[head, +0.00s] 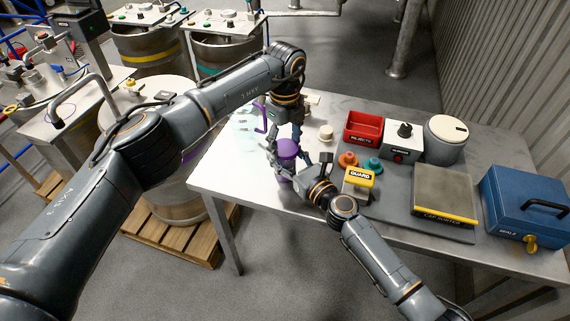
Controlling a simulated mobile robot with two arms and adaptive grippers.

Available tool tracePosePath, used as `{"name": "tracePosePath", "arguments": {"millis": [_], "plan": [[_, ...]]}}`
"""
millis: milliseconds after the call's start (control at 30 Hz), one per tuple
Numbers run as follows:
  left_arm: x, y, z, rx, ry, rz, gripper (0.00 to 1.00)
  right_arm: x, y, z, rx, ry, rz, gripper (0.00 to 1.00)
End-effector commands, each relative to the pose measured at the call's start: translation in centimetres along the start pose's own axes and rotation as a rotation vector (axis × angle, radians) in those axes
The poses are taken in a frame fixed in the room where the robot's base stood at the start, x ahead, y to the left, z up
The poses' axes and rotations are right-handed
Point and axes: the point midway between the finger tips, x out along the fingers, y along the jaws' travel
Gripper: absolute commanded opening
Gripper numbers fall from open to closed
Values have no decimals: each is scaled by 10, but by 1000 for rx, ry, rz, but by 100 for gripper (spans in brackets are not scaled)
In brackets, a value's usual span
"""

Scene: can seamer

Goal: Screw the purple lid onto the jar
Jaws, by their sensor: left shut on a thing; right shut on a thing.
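The purple lid (288,147) is at the top of the jar (286,162), near the table's left part. The jar also looks purple and is mostly hidden by my grippers. My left gripper (285,145) reaches down from above and is shut on the lid. My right gripper (287,172) comes in from the right, lower down, and is shut on the jar's side. The jar looks upright. The lid looks to be on or just over the jar's mouth; I cannot tell whether the threads are engaged.
The metal table (225,180) has free room at its front left. A purple handle (261,115) stands behind the jar. To the right are a cream round piece (326,133), a red rejects bin (363,127), a yellow guard block (359,180) and a blue case (525,205).

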Motion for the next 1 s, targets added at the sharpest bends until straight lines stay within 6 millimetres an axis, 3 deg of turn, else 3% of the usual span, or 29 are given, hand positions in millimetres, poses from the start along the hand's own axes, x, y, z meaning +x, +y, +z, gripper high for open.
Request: {"name": "tracePosePath", "arguments": {"millis": [1000], "plan": [[2,0,0,2214,-1,0,25,0,1,0,0,0,3,0]]}}
